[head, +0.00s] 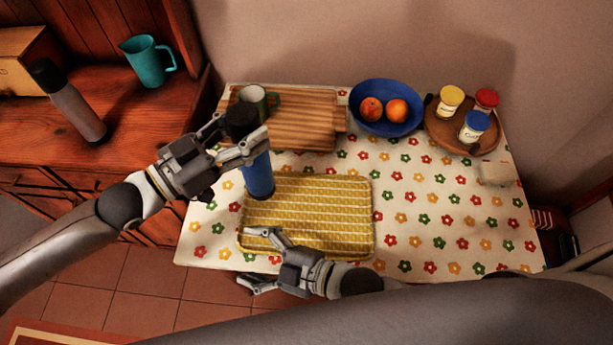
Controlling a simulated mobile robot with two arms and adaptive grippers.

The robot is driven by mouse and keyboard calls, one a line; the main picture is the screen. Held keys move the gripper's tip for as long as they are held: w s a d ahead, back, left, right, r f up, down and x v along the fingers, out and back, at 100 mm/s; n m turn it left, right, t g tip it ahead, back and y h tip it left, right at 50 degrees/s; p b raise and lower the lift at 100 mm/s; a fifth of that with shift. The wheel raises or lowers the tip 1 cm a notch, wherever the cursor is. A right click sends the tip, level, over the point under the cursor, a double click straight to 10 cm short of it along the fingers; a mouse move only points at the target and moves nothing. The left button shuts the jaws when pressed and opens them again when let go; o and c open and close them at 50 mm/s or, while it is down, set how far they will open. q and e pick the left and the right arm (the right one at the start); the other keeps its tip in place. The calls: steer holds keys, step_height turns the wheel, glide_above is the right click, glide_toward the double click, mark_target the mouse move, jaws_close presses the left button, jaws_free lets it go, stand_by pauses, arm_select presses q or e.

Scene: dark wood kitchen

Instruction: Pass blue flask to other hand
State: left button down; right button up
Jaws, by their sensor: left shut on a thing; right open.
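The blue flask (259,178) has a dark cap and is roughly upright near the left end of the table. My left gripper (241,142) is shut on it near the cap, with the blue body showing below the fingers. I cannot tell whether its bottom touches the yellow mat or is held above it. My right gripper (259,260) is open and empty over the front left edge of the mat, below and apart from the flask in the picture.
A yellow woven mat (330,215) lies on the flowered tablecloth (440,225). Behind are a striped wooden board (310,115), a cup (254,97), a blue bowl (372,92) with oranges, and a round tray (437,135) with jars. A grey flask (78,112) and teal jug (147,62) stand left.

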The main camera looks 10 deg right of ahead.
arm_select(q)
steer(key=shift+d+r, duration=0.1)
arm_select(e)
steer(key=w+d+r+m+t, duration=0.2)
steer(key=w+d+r+m, duration=0.2)
steer(key=d+r, duration=0.25)
steer(key=w+d+r+m+t, duration=0.2)
steer(key=w+d+r+m, duration=0.1)
steer(key=d+r+m, duration=0.3)
steer(key=w+a+r+n, duration=0.1)
steer(key=w+a, duration=0.7)
steer(key=a, duration=0.1)
steer(key=shift+y, duration=0.4)
steer(key=shift+w+r, duration=0.1)
steer(key=c, duration=1.3)
arm_select(q)
steer(key=c, duration=0.6)
jaws_free()
arm_select(e)
steer(key=shift+r, duration=0.1)
steer(key=shift+c, duration=0.8)
